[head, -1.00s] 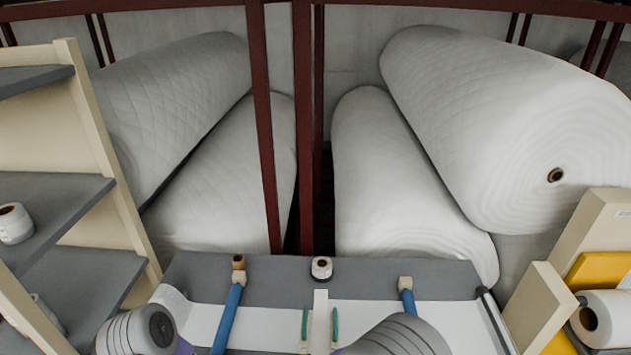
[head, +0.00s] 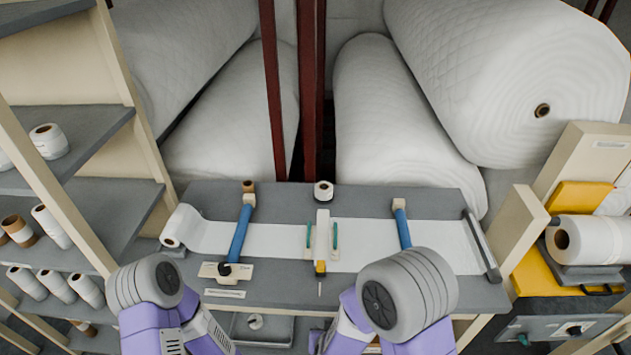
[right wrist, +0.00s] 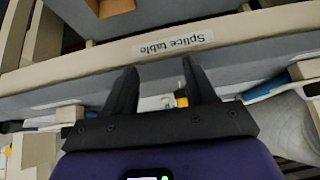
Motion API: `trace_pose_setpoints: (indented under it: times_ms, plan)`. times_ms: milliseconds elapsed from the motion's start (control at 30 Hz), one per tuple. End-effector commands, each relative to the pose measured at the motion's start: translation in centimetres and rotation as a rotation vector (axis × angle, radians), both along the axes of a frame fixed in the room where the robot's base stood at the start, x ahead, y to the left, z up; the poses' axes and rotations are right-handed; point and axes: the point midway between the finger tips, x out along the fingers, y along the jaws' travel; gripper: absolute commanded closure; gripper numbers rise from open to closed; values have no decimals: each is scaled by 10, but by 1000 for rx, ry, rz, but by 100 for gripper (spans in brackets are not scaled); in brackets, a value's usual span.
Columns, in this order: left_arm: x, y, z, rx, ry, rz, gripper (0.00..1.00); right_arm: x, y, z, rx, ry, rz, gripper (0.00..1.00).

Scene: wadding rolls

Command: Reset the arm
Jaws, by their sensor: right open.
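My right gripper (right wrist: 160,88) shows in the right wrist view, its two black fingers apart with nothing between them. It faces the front edge of the splice table, which bears a "Splice table" label (right wrist: 172,40). In the head view, both of my arms reach in at the bottom with grey rounded joints and purple links. Neither gripper can be seen there. The grey splice table (head: 450,290) lies beyond my arms, with a white wadding strip (head: 375,243) across it.
Two blue bars (head: 240,235) (head: 403,230) cross the strip. Shelves with several small rolls (head: 48,141) stand at left. A yellow machine (head: 560,275) with a white roll stands at right. Large wadding rolls (head: 400,140) lie behind red posts.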

Motion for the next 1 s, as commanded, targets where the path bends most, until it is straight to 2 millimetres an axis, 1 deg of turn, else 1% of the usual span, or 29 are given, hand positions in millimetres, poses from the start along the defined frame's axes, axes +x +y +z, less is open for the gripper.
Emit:
trace_pose_setpoints:
  times_ms: [33,167,267,300,400,500,600,700,800,1000]
  plan:
    - [-1,0,-6,0,1,0,57,-3,-6,-15,11,35,-4,45]
    - [-1,0,-16,-1,3,-1,57,-15,-21,-50,54,130,-10,45]
    - [-1,0,-26,-1,3,-1,57,-30,-34,-84,106,229,-19,45]
    - [-1,0,-31,-1,3,-1,57,-38,-39,-99,132,273,-24,45]
    - [-1,0,-44,0,2,-1,57,-62,-51,-133,205,386,-36,45]
    - [-1,0,-53,0,2,-1,57,-85,-58,-157,277,479,-45,45]
    - [-1,0,-59,0,2,-1,57,-103,-62,-173,335,547,-50,45]
    - [-2,0,-63,-1,3,-1,57,-114,-64,-180,372,586,-51,45]
    - [-2,0,-64,0,2,-1,57,-119,-65,-183,390,603,-51,45]
    - [-2,0,-63,0,2,-1,57,-120,-65,-182,393,607,-49,45]
